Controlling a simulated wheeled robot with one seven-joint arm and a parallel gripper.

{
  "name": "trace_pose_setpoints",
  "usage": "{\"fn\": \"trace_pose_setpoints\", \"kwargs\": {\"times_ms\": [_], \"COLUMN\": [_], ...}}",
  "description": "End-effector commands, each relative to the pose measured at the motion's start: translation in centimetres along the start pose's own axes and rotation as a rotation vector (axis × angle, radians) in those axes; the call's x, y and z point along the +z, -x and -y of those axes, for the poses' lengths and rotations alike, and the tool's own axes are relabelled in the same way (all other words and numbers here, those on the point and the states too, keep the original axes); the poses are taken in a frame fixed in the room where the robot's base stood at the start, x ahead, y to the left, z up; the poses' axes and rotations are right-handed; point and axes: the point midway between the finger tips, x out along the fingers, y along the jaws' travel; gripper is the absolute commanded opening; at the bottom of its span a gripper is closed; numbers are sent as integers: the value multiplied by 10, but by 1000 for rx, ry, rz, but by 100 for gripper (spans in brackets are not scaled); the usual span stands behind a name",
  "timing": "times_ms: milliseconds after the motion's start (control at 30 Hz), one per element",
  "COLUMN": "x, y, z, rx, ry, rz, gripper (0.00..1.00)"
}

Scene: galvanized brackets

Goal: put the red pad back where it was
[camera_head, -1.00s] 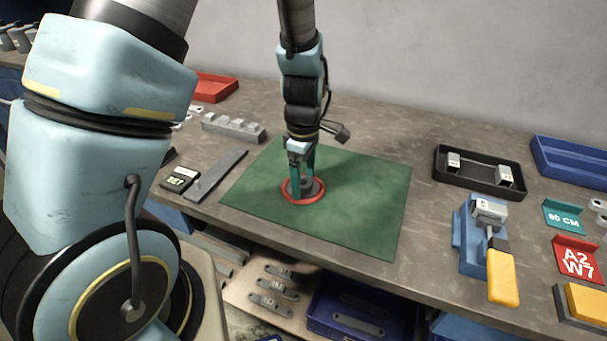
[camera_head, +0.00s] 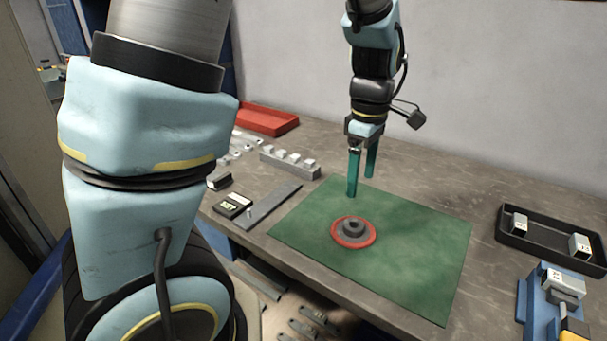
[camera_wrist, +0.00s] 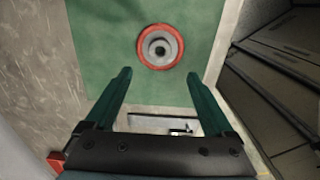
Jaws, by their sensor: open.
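The red pad (camera_head: 336,238) is a round disc lying flat on the green mat (camera_head: 420,238), near the mat's front left part. A dark grey stepped round part with a hole sits on top of it. In the wrist view the red pad (camera_wrist: 143,57) shows as a red ring around this grey part, beyond my fingertips. My gripper (camera_head: 361,184) has two teal fingers pointing down, spread apart and empty. It hangs above the mat, higher than the pad and behind it. The fingers also show apart in the wrist view (camera_wrist: 160,76).
A grey bar (camera_head: 272,206) and a small display box (camera_head: 232,206) lie left of the mat. A grey block row (camera_head: 290,166) and a red tray (camera_head: 268,121) are behind. A black tray (camera_head: 545,245) and a blue fixture (camera_head: 536,308) stand right. The mat's right half is clear.

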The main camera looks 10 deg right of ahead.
Motion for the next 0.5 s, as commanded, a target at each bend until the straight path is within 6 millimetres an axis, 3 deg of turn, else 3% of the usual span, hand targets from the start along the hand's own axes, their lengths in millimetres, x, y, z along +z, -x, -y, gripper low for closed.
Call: {"fn": "trace_pose_setpoints", "kwargs": {"times_ms": [167,267,500], "x": [-21,-53,-139], "y": [0,0,0], "z": [7,21,84], "rx": [7,23,70], "ry": [-49,-146,-498], "rz": [3,4,-33], "gripper": [88,88,88]}}
